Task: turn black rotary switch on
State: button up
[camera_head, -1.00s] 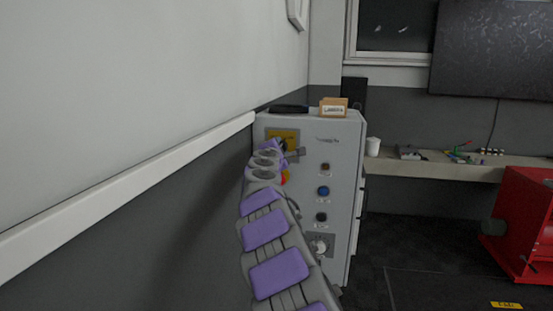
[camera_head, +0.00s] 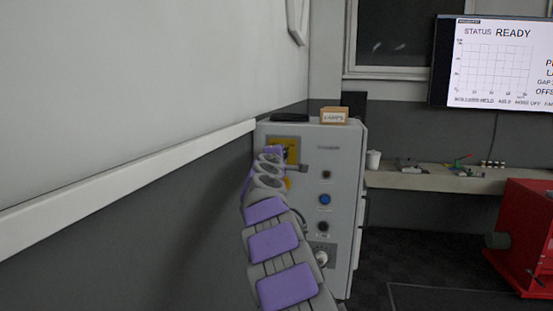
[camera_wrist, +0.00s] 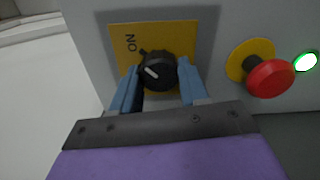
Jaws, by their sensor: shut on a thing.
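The black rotary switch (camera_wrist: 158,71) sits on a yellow plate (camera_wrist: 182,37) on the grey cabinet, in the wrist view. Its white pointer line slants to the upper left, on the side of the printed ON label (camera_wrist: 131,43). My gripper (camera_wrist: 159,78) has its blue fingers on both sides of the knob and is shut on it. In the head view the yellow plate (camera_head: 291,146) shows on the cabinet (camera_head: 345,150), but my arm hides the switch and fingers.
A red mushroom button (camera_wrist: 270,78) and a lit green lamp (camera_wrist: 306,62) are right of the switch. A wall (camera_head: 120,90) runs close along my arm's left. The wall screen (camera_head: 495,62) reads STATUS READY. A red machine (camera_head: 525,235) stands at the right.

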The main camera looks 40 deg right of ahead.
jog(key=shift+a, duration=0.1)
jog(key=o, duration=0.7)
jog(key=shift+r, duration=0.1)
jog(key=shift+o, duration=0.8)
jog(key=shift+s+a+r, duration=0.1)
jog(key=shift+s+a, duration=0.05)
jog(key=shift+a, duration=0.05)
jog(key=shift+o, duration=1)
jog(key=shift+a, duration=0.15)
jog(key=shift+d, duration=0.25)
jog(key=shift+s+d+f, duration=0.1)
jog(key=shift+d+f, duration=0.05)
jog(key=shift+f, duration=0.1)
jog(key=v, duration=1.7)
jog(key=shift+a+r+b, duration=0.15)
jog(key=shift+a+b, duration=0.25)
jog(key=shift+a, duration=0.1)
